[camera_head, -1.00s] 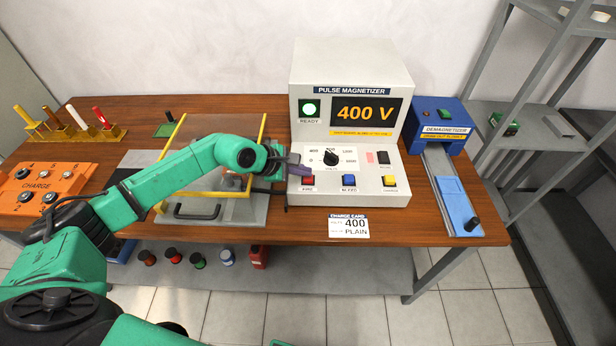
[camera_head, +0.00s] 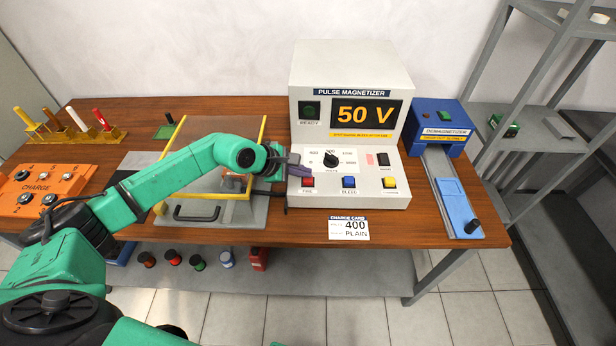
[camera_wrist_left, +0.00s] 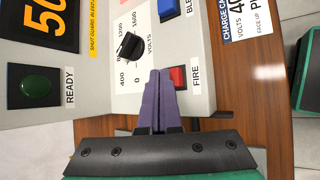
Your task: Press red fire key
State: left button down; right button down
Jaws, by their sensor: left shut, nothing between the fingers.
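The red FIRE key (camera_head: 308,182) sits at the left of the lower row on the sloped panel of the white pulse magnetizer (camera_head: 350,62). In the left wrist view the red key (camera_wrist_left: 177,78) lies just beside the purple fingertips. My left gripper (camera_head: 302,170) is shut and empty, its tips over the panel close to the key. In the left wrist view the fingers (camera_wrist_left: 160,82) lie together; I cannot tell whether they touch the key. The display (camera_head: 365,113) reads 50 V, and the green READY lamp (camera_head: 310,110) is dark. My right gripper is not in view.
A blue key (camera_head: 348,182) and a yellow key (camera_head: 389,182) sit right of the red one, with a dial (camera_head: 331,159) above. A yellow-framed guard (camera_head: 262,140) stands left, near my forearm. A blue demagnetizer (camera_head: 440,120) stands right. A charge card (camera_head: 348,228) reads 400 PLAIN.

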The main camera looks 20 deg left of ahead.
aim_at(303, 180)
pick_arm(q)
jog(key=shift+r, duration=0.45)
jog(key=shift+r+p, duration=1.5)
jog(key=shift+r, duration=1.05)
jog(key=shift+f, duration=0.1)
